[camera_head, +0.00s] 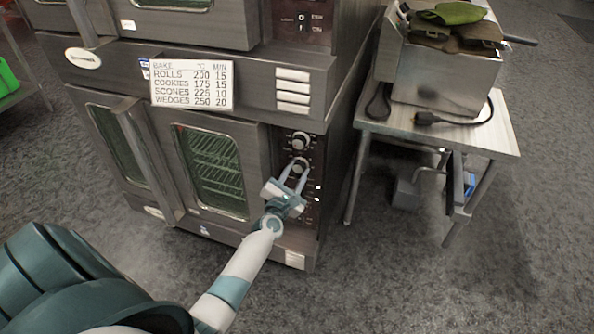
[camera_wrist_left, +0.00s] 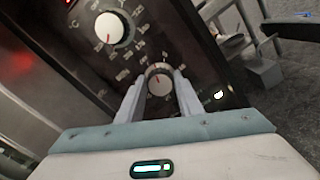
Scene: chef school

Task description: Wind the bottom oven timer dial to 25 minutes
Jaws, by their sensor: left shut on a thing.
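The bottom oven (camera_head: 212,168) has a dark control panel on its right side with dials one above another. My left gripper (camera_head: 295,172) reaches this panel, its two fingers shut around a lower white dial (camera_head: 300,166). In the left wrist view, the left gripper (camera_wrist_left: 159,90) has one finger on each side of this dial (camera_wrist_left: 159,84), which has a red pointer mark and a printed scale around it. The exact minute reading is too small to tell. Another white dial (camera_wrist_left: 109,28) sits above it, also with a red mark. My right gripper is not in view.
A bake chart (camera_head: 192,88) is fixed above the oven doors. A metal side table (camera_head: 440,130) with a fryer-like steel box (camera_head: 440,80) and a black cord stands right of the oven. Grey floor is clear in front.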

